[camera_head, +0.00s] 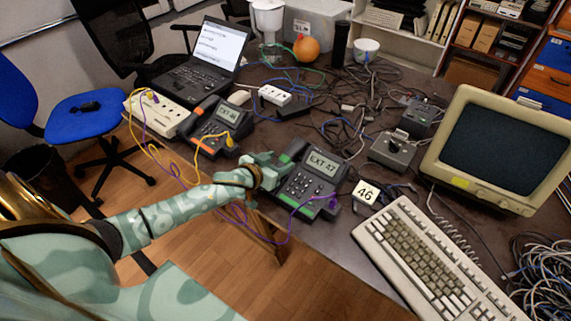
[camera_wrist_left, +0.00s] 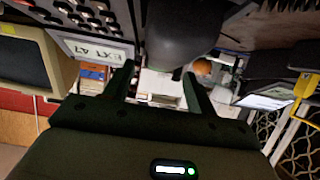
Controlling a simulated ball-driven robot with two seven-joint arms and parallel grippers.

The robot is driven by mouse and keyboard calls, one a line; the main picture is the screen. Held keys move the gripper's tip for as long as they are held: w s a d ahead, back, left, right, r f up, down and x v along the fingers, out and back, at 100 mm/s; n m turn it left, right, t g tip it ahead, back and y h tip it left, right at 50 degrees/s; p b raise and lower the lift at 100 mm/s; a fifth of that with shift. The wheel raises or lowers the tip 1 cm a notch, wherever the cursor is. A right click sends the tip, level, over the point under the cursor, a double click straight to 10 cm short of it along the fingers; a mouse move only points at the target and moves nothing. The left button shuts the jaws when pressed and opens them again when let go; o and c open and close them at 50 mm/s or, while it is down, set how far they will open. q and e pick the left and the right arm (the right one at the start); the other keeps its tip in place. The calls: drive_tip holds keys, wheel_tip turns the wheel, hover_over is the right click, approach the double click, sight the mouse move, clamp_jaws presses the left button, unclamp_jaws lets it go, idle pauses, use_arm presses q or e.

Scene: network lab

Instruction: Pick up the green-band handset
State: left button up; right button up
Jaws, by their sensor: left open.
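The EXT 47 desk phone (camera_head: 304,187) sits near the table's front edge in the head view. Its dark handset (camera_head: 295,149) lies along the phone's left side and shows a green patch at its upper end. My left gripper (camera_head: 270,170) is at that handset and partly covers it. In the left wrist view, the dark handset (camera_wrist_left: 182,35) lies in front of the gap between my two open fingers (camera_wrist_left: 157,85); contact cannot be told. The phone's keys and EXT 47 screen (camera_wrist_left: 95,50) show at the upper left there. My right gripper is out of view.
A second phone, EXT 46 (camera_head: 222,121), with an orange-marked handset stands to the left. A purple cord passes near my left forearm.

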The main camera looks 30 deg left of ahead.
use_arm(q)
drive_tip(key=shift+x, duration=1.2)
drive_tip(key=shift+s, duration=0.1)
drive_tip(key=shift+c, duration=0.6)
drive_tip(key=c, duration=1)
drive_tip(key=shift+c, duration=0.2)
